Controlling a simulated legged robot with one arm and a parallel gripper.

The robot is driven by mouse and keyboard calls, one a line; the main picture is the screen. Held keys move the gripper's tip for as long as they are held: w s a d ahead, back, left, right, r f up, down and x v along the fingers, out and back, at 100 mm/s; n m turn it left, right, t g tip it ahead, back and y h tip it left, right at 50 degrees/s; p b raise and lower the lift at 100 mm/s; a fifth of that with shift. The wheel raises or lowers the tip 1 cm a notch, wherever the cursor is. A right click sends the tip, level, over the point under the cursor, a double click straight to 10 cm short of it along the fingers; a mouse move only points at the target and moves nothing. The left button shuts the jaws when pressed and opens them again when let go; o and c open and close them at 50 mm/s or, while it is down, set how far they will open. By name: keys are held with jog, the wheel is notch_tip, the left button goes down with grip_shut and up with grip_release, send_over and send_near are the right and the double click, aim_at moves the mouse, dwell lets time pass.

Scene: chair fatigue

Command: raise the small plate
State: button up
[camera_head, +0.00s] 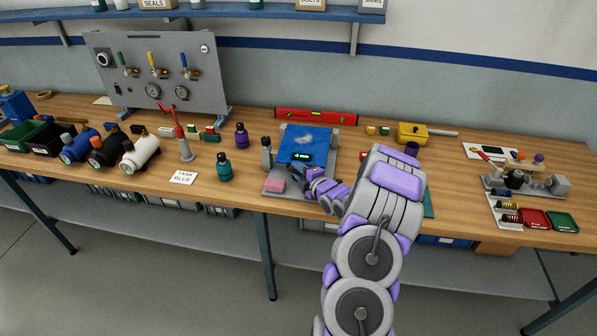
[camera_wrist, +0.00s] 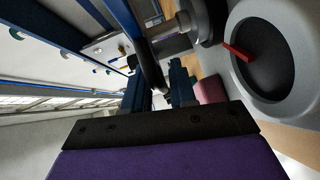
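A blue plate (camera_head: 305,138) with a pale mark on top lies in a grey fixture (camera_head: 278,187) at the middle of the bench. A small green display (camera_head: 302,156) shows at its front. I cannot tell whether this is the small plate. My gripper (camera_head: 298,170) is low at the front of the plate, right of a pink block (camera_head: 274,185). In the wrist view, my gripper's (camera_wrist: 160,92) dark blue fingers stand apart, with a dark bar (camera_wrist: 148,55) running away between or just beyond them. Contact with it is unclear.
A grey dial with a red pointer (camera_wrist: 270,60) is close on the right of the wrist view. A teal bottle (camera_head: 224,168) and purple bottle (camera_head: 241,137) stand left of the fixture. A red level (camera_head: 316,117) lies behind it. A yellow box (camera_head: 411,133) stands right.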

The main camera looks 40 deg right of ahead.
jog(key=shift+a+f, duration=0.15)
jog(key=c, duration=0.3)
grip_shut()
